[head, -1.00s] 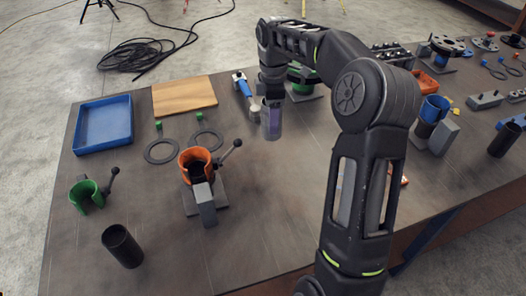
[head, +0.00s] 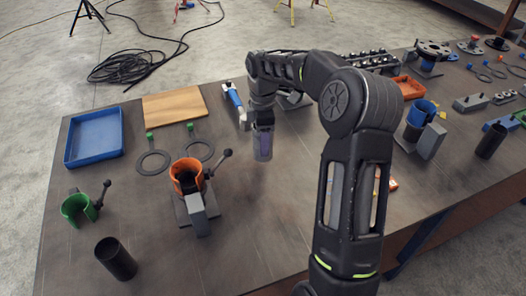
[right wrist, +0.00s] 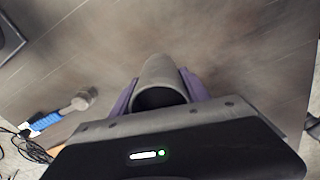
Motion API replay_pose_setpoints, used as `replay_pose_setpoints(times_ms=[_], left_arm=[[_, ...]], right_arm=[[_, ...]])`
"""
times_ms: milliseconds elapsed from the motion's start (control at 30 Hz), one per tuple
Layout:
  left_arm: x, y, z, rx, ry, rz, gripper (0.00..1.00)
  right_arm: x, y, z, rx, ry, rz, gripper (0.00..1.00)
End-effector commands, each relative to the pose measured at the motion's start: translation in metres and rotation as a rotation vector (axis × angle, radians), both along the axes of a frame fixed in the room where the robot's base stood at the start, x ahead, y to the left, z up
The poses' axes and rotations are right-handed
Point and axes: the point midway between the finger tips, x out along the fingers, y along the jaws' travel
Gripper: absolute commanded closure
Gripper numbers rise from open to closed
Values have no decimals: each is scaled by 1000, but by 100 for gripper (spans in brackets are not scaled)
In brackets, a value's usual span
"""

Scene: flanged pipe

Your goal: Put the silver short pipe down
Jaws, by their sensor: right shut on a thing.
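The silver short pipe (head: 262,148) is upright in the head view, right of the orange clamp. My right gripper (head: 262,132) is shut on the pipe from above. In the right wrist view the pipe (right wrist: 163,80) shows between the two purple fingers of my right gripper (right wrist: 160,88), its open end towards the camera. The pipe's lower end is close to the table (head: 262,215), but I cannot tell whether it touches. My left gripper is not in view.
A blue-handled hammer (head: 234,98) lies behind the pipe; it also shows in the right wrist view (right wrist: 62,112). An orange clamp (head: 186,176) stands to the left, near a black pipe (head: 116,258) and a blue tray (head: 94,138). The table in front of the pipe is clear.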

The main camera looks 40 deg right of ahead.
Motion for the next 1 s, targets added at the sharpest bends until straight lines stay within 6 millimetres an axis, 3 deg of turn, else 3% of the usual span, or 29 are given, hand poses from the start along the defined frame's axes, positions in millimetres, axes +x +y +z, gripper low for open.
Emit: replay_pose_setpoints(times_ms=[367,767,800,1000], left_arm=[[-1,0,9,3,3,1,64],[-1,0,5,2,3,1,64],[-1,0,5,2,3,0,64],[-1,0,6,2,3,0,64]], right_arm=[[0,0,-46,1,2,0,100],[0,0,-52,0,0,0,100],[0,0,-53,1,1,0,45],[0,0,-52,1,1,0,29]])
